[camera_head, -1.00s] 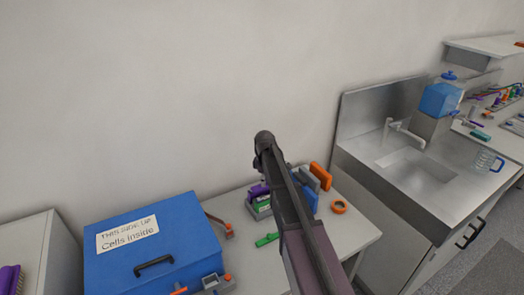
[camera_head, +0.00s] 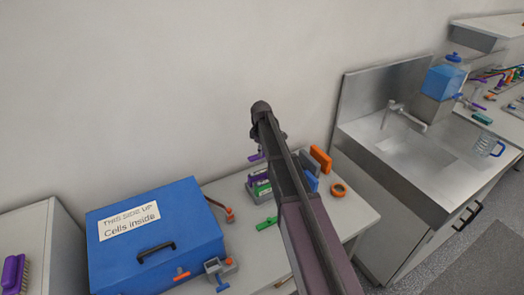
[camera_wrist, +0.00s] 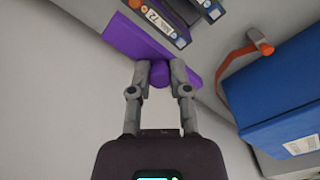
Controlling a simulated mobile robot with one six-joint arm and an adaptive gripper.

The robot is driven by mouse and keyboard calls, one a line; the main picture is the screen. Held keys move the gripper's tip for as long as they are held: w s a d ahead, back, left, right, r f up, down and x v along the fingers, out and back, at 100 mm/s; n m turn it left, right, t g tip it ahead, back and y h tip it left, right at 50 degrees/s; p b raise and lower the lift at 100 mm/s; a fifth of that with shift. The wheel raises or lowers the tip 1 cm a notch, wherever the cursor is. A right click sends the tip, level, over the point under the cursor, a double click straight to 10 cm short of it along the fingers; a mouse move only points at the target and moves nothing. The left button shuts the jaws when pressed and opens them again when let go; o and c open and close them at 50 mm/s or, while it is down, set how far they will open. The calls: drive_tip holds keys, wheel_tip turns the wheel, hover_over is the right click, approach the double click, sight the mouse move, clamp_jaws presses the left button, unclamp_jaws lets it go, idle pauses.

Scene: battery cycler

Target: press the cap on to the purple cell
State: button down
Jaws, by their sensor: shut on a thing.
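My gripper (camera_wrist: 160,66) is shut on the short round knob of a long flat purple cap (camera_wrist: 124,38), in the wrist view. The cap reaches out to both sides of the fingers. In the head view the purple cap (camera_head: 256,157) shows just left of my arm, above the group of cells; most of my gripper is hidden there. The purple cell (camera_head: 259,177) is partly hidden behind my arm. In the wrist view a dark cell marked 72 (camera_wrist: 150,16) with a purple end lies beyond the cap; I cannot tell the gap between them.
A green piece (camera_head: 266,223) lies in front of the cells, an orange roll (camera_head: 338,190) to the right. The wall is behind; a sink (camera_head: 418,148) is at right.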

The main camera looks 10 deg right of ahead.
drive_tip(key=b, duration=0.7)
hover_over(261, 172)
drive_tip(key=shift+w+d+f, duration=0.1)
drive_tip(key=shift+w+f, duration=0.05)
drive_tip(key=shift+f, duration=3.35)
drive_tip(key=shift+f+b, duration=0.45)
drive_tip(key=shift+f, duration=0.15)
drive_tip(key=shift+c, duration=2.4)
unclamp_jaws()
drive_tip(key=shift+o, duration=0.2)
drive_tip(key=o, duration=0.4)
drive_tip(key=shift+r, duration=0.15)
drive_tip(key=shift+r+p, duration=3.4)
drive_tip(key=shift+p, duration=0.15)
